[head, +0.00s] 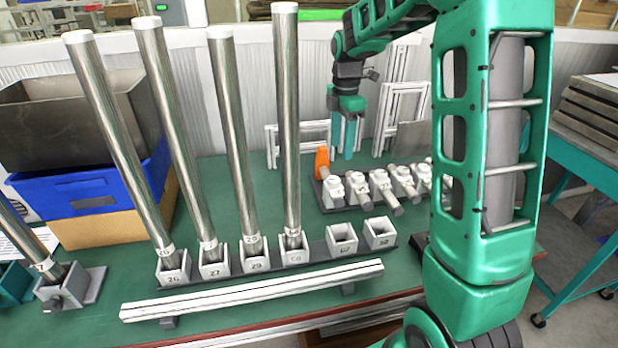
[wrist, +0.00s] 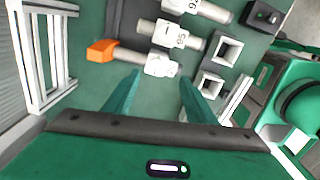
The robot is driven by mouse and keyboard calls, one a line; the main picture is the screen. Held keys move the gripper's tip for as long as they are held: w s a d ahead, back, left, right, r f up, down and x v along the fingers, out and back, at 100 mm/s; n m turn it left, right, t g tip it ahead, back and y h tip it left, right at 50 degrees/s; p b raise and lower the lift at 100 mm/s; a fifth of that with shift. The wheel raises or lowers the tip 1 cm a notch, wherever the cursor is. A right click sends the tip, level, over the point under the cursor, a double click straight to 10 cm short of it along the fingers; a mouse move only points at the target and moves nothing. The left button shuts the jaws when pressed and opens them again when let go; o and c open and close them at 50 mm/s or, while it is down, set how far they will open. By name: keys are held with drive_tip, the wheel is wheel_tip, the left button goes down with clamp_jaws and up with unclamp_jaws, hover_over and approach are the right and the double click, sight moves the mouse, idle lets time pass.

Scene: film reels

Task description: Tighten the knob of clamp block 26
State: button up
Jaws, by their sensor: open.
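A grey block marked 26 (head: 172,268) stands at the left end of a row and holds the foot of a tall, leaning metal tube (head: 120,130). I cannot make out a knob on it. Further left, another grey clamp block (head: 85,290) with a dark knob (head: 50,304) holds a second tube; its number is hard to read. My gripper (head: 347,148) points down over the back of the green table, well to the right of block 26. In the wrist view its two green fingers (wrist: 160,82) are apart with nothing held between them.
An orange-ended piece (head: 322,162) and several white fittings lie on a dark rack near my gripper. Several tall tubes stand in the row, with two empty sockets (head: 342,238) at its right. A pale rail (head: 250,290) lies in front. A blue crate (head: 85,193) stands left.

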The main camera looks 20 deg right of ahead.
sight(334, 179)
drive_tip(key=shift+n, duration=0.4)
drive_tip(key=f, duration=0.3)
drive_tip(key=a+f, duration=0.1)
drive_tip(key=f, duration=0.7)
drive_tip(key=shift+w+a, duration=0.15)
drive_tip(key=shift+w, duration=0.2)
drive_tip(key=shift+c, duration=0.2)
